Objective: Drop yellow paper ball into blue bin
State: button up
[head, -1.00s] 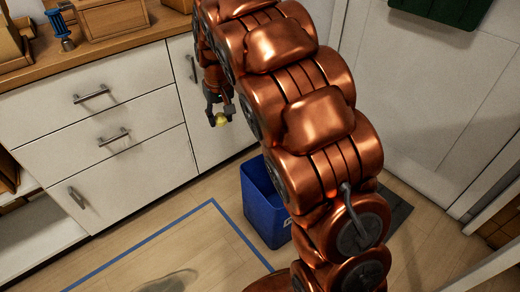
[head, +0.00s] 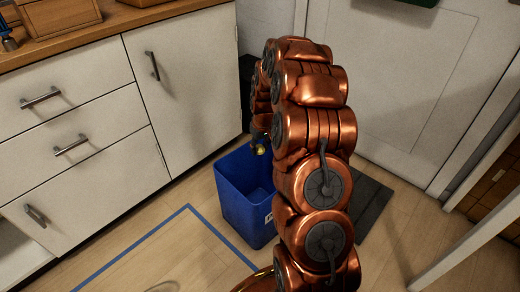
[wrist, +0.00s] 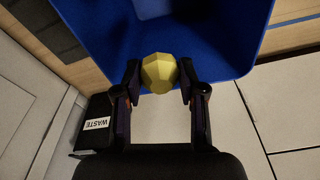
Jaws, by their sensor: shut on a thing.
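The yellow paper ball (wrist: 159,73) is between the two fingers of my gripper (wrist: 160,88) in the wrist view. My gripper is shut on it. In the head view the ball (head: 261,150) shows small at the gripper (head: 260,143), over the far part of the blue bin (head: 248,215). The bin stands upright on the floor, and my arm covers its right side. In the wrist view the open blue bin (wrist: 225,45) lies behind the ball. I cannot tell the exact height of the ball above the rim.
White cabinets (head: 185,85) are at the left, a white door (head: 405,90) at the right. A dark mat (head: 362,210) lies right of the bin. Blue tape (head: 185,212) marks the floor.

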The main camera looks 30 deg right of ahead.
aim_at(261, 148)
notch_tip(261, 148, down, 6)
jog(key=shift+b, duration=1.2)
jog(key=o, duration=0.8)
jog(key=shift+c, duration=0.2)
jog(key=shift+r, duration=0.15)
jog(key=r, duration=0.4)
jog(key=s+r, duration=0.1)
jog(key=r, duration=0.6)
jog(key=shift+s+r, duration=0.35)
